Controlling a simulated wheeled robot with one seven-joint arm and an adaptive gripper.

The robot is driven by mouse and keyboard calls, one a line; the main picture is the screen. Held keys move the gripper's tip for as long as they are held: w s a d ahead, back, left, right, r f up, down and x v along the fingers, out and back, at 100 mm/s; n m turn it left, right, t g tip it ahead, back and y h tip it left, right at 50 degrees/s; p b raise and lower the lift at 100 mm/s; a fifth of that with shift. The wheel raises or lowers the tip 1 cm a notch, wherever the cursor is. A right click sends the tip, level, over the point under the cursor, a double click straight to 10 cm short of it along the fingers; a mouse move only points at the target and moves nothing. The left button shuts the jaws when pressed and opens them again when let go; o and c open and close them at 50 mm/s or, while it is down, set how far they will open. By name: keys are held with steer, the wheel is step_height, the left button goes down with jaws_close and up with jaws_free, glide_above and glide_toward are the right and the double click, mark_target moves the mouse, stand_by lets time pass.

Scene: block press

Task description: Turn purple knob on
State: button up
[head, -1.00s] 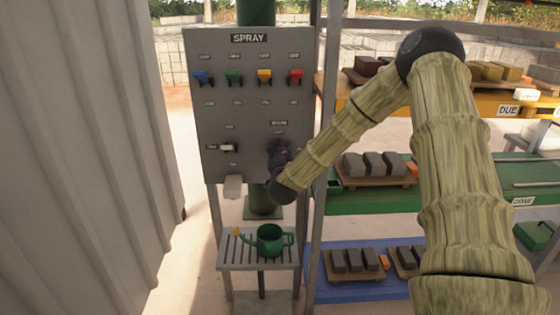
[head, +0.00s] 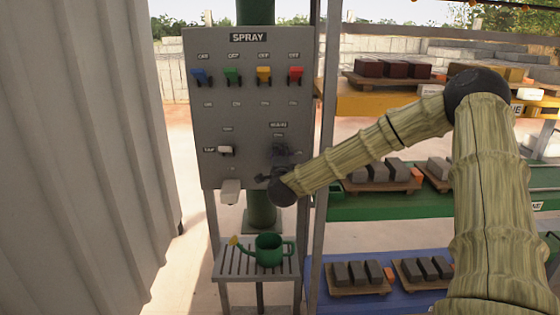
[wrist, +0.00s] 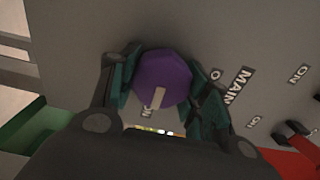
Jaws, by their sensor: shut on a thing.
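The purple knob (wrist: 163,80) is on the grey SPRAY panel (head: 215,115), below a label that reads MAIN in the wrist view. The knob has a pale pointer mark on its face. My gripper (wrist: 160,88) has its green fingers on both sides of the knob and is shut on it. In the head view my gripper (head: 280,160) is dark and small against the lower right of the panel, and it hides the knob there.
Blue, green, yellow and red switches (head: 264,74) line the panel's top. A white tap switch (head: 226,150) sits at its left. A green watering can (head: 269,249) stands on a slatted stand below. A post and block shelves stand to the right.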

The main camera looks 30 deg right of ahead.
steer(key=shift+f, duration=0.1)
stand_by(0.3)
steer(key=o, duration=1)
steer(key=shift+d, duration=0.15)
steer(key=v, duration=1.2)
steer(key=shift+s, duration=0.1)
